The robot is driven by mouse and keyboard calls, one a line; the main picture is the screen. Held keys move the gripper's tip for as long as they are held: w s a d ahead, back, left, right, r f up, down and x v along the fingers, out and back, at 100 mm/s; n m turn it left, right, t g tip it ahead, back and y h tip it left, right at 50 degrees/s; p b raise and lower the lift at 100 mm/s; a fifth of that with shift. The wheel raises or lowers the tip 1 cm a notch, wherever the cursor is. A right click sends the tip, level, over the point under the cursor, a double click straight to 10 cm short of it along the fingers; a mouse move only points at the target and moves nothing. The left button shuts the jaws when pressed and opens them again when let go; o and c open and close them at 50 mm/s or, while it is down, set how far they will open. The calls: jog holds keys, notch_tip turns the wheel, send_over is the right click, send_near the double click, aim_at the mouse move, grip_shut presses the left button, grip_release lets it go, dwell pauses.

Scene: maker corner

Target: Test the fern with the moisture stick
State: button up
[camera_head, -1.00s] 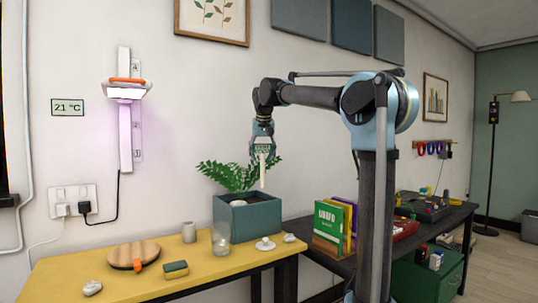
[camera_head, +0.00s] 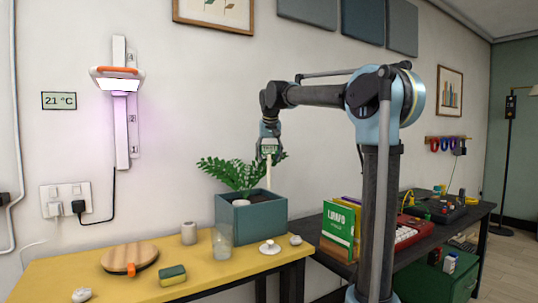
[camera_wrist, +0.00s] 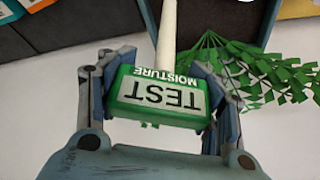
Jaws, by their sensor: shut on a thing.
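My gripper (camera_head: 269,148) is shut on the moisture stick, with its fingers on both sides of the stick's green head. The head shows in the wrist view (camera_wrist: 158,97), with a label reading "MOISTURE TEST". Its pale probe (camera_head: 268,174) points down over the right part of the teal planter (camera_head: 252,222). The probe's lower end is near the planter's rim; I cannot tell whether it touches the soil. The green fern (camera_head: 231,173) grows in the planter, left of the stick. In the wrist view, fern leaves (camera_wrist: 262,70) show right of the stick.
The planter stands on a yellow table (camera_head: 205,268). A clear glass (camera_head: 222,243) and a white dish (camera_head: 269,248) stand close in front of it. A sponge (camera_head: 172,275) and a round wooden board (camera_head: 130,256) lie left. Books (camera_head: 338,232) stand right, on a dark table.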

send_over(269, 182)
jog(key=w, duration=0.2)
jog(key=shift+w+f, duration=0.15)
jog(key=shift+f, duration=1.9)
jog(key=shift+a+f, duration=0.1)
jog(key=shift+f, duration=3.85)
dwell(0.3)
jog(key=o, duration=1.2)
jog(key=shift+o, duration=0.2)
jog(key=shift+s, duration=0.2)
jog(key=o, duration=0.3)
